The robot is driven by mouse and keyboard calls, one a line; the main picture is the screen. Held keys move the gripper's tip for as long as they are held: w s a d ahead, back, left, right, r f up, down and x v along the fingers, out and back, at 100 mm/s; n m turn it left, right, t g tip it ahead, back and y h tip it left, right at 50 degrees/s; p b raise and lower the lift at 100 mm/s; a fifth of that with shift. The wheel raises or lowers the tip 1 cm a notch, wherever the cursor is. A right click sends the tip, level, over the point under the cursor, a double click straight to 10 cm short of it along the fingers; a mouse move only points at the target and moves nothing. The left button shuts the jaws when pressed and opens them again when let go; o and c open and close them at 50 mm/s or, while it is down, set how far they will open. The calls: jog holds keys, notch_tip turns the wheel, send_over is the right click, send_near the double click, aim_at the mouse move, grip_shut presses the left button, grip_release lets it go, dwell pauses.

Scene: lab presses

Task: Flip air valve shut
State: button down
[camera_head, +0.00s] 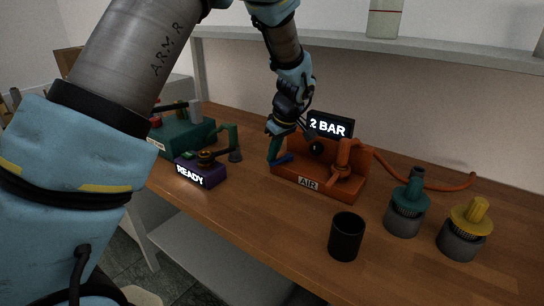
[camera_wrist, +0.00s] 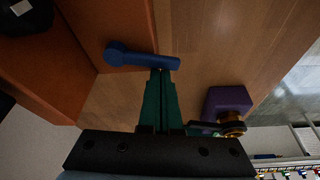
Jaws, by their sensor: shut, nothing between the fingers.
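The orange station labelled AIR (camera_head: 308,183) stands on the bench, with a blue lever (camera_head: 283,159) at its left side. In the wrist view the blue lever (camera_wrist: 140,58) lies crosswise, its round pivot end at the left against the orange panel and its free end at the right. My gripper (camera_head: 273,158) is at the lever's left in the head view. Its green fingers (camera_wrist: 160,75) are closed together and empty, with their tips right at the lever's free end. I cannot tell whether they touch it. A black display (camera_head: 330,125) above the station reads 2 BAR.
A purple box reading READY (camera_head: 200,174) and a teal machine (camera_head: 180,135) stand left of the station. A black cup (camera_head: 346,237), a teal-topped fitting (camera_head: 407,205) and a yellow-topped one (camera_head: 465,228) stand at the right. An orange hose (camera_head: 430,185) runs behind them. A shelf (camera_head: 400,45) hangs above.

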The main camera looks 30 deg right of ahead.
jog(key=shift+s+d+f+n+b, duration=0.15)
jog(key=shift+s+f+n+b, duration=0.25)
jog(key=shift+n+b, duration=0.4)
jog(key=shift+s+r+n+y, duration=0.25)
jog(key=shift+r+n+y, duration=0.15)
jog(key=shift+n, duration=0.1)
jog(key=shift+w, duration=0.2)
jog(key=shift+w, duration=0.65)
jog(key=shift+w+a, duration=0.3)
jog(key=shift+w, duration=0.15)
jog(key=w, duration=0.1)
jog(key=w+a, duration=0.1)
jog(key=shift+w+a, duration=0.25)
jog(key=shift+w, duration=0.05)
jog(key=b+v, duration=0.2)
jog(key=v, duration=0.8)
